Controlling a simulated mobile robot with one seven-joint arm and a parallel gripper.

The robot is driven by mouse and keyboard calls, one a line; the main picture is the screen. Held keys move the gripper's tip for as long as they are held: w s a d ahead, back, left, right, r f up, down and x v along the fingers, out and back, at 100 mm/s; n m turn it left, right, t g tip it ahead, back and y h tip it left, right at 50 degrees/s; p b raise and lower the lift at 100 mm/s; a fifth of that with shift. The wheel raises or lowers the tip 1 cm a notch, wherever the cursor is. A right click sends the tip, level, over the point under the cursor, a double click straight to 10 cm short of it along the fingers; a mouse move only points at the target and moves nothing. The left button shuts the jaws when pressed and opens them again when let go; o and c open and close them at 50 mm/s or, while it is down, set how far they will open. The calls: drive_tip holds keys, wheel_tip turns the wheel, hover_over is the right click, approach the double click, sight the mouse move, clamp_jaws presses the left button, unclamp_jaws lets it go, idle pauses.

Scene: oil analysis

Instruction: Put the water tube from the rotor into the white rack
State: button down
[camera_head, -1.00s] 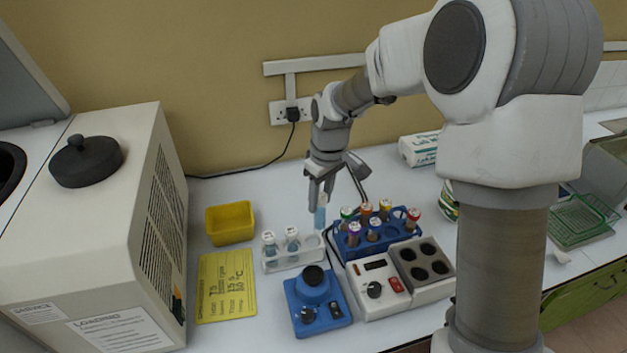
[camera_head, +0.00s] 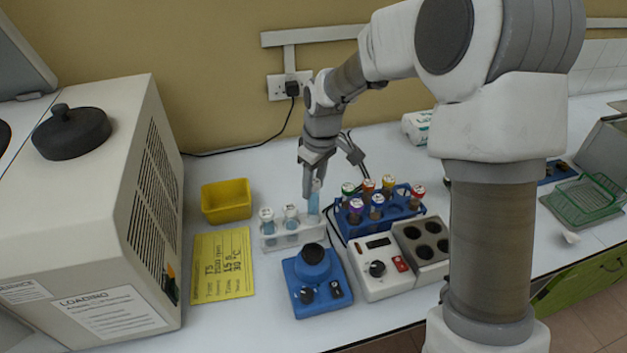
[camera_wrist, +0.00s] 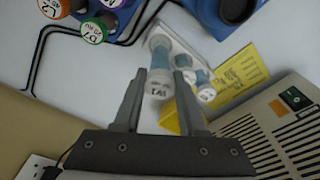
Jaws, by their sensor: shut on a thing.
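My gripper (camera_head: 313,181) is shut on a clear tube with pale blue liquid (camera_head: 314,201) and holds it upright. In the wrist view its white cap, marked W1 (camera_wrist: 158,91), sits between my two fingers (camera_wrist: 160,97). The white rack (camera_head: 287,242) stands below on the bench, with two capped tubes (camera_head: 267,222) (camera_head: 291,217) in its left and middle places. The held tube is over the rack's right place; its lower end is at or just inside the hole, I cannot tell which. The rotor is not visible.
A blue rack (camera_head: 380,222) with several colour-capped tubes stands close on the right. A blue mixer (camera_head: 318,281) and a heating block (camera_head: 378,268) are in front. A yellow bin (camera_head: 226,201) and yellow note (camera_head: 223,264) lie left, beside the large white machine (camera_head: 110,220).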

sight(314, 201)
drive_tip(key=shift+f+b, duration=1.8)
drive_tip(key=shift+f, duration=1.1)
drive_tip(key=shift+c, duration=1.9)
unclamp_jaws()
wheel_tip(314, 201, up, 17)
drive_tip(key=s+d+p, duration=0.1)
drive_tip(key=d, duration=0.1)
drive_tip(key=s+d+r+m+t+h, duration=0.1)
drive_tip(key=s+d+r+m+t, duration=0.35)
drive_tip(key=s, duration=0.75)
drive_tip(key=s+d+f+m, duration=0.1)
drive_tip(key=s+d+m, duration=0.4)
drive_tip(key=s, duration=0.7)
drive_tip(key=d, duration=0.2)
drive_tip(key=shift+d+f, duration=0.3)
drive_tip(key=shift+d, duration=0.05)
